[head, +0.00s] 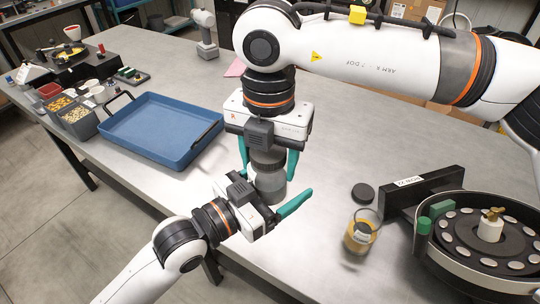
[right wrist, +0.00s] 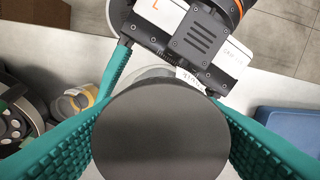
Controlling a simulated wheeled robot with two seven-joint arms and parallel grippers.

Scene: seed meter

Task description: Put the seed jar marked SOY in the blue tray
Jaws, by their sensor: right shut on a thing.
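My right gripper (head: 268,165) is shut on a jar (head: 270,186) with a dark lid (right wrist: 160,135), held upright over the table. A pale label (right wrist: 190,80) shows in part beside the jar in the right wrist view; I cannot read it surely. My left gripper (head: 268,190) comes from the lower left, close beside the jar's lower part. One of its teal fingers reaches past the jar's near side and stands apart from its palm; the other is mostly hidden. It looks open. The blue tray (head: 152,148) lies to the left, empty, with dark handles.
A round seed meter (head: 470,265) and a black labelled block (head: 425,190) are at the right. Small bins (head: 75,122) stand left of the tray.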

